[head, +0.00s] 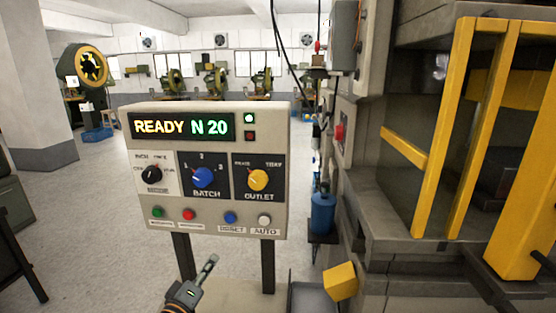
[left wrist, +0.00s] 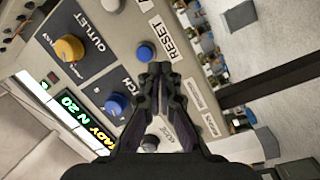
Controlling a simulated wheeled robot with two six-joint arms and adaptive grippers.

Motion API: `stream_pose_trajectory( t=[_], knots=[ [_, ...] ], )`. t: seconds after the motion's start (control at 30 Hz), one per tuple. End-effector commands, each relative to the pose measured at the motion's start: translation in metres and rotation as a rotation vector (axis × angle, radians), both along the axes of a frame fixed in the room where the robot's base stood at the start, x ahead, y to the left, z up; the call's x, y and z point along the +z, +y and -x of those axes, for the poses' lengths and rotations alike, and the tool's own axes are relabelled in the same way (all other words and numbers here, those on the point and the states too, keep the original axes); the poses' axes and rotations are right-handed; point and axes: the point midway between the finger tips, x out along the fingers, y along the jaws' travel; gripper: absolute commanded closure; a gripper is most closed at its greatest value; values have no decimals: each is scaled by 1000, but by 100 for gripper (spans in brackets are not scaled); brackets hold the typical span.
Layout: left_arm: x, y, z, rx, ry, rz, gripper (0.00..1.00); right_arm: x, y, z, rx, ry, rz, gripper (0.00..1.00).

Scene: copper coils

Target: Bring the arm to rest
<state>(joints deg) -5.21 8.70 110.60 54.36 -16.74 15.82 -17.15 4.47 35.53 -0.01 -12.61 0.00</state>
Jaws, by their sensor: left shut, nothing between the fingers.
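My left gripper (head: 209,264) is in front of and below the control panel (head: 140,218) in the head view, apart from it. Its fingers are together and hold nothing; they also show shut in the left wrist view (left wrist: 160,70). The panel's display (head: 181,127) reads "READY N 20". Below it are a black knob (head: 152,175), a blue BATCH knob (head: 203,178) and a yellow OUTLET knob (head: 258,180). A green lamp (head: 249,118) is lit. My right gripper is not in view.
A large machine with a yellow frame (head: 455,130) stands close on the right. A blue cylinder (head: 323,213) stands beside the panel. A row of buttons, including a blue one (head: 230,218), lines the panel's lower edge. Open floor (head: 90,240) lies to the left.

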Motion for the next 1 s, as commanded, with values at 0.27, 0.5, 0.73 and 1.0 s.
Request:
stream_pose_trajectory(
  t=[0.27,0.5,0.73,1.0],
  knots=[
    [-128,-25,140,-305,501,-756,100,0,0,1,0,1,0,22],
    [-161,14,225,-384,808,-1035,100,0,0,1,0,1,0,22],
    [-172,50,288,-419,1051,-1181,100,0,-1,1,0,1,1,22],
    [-266,58,273,-433,1083,-1164,100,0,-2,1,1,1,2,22]
  ],
)
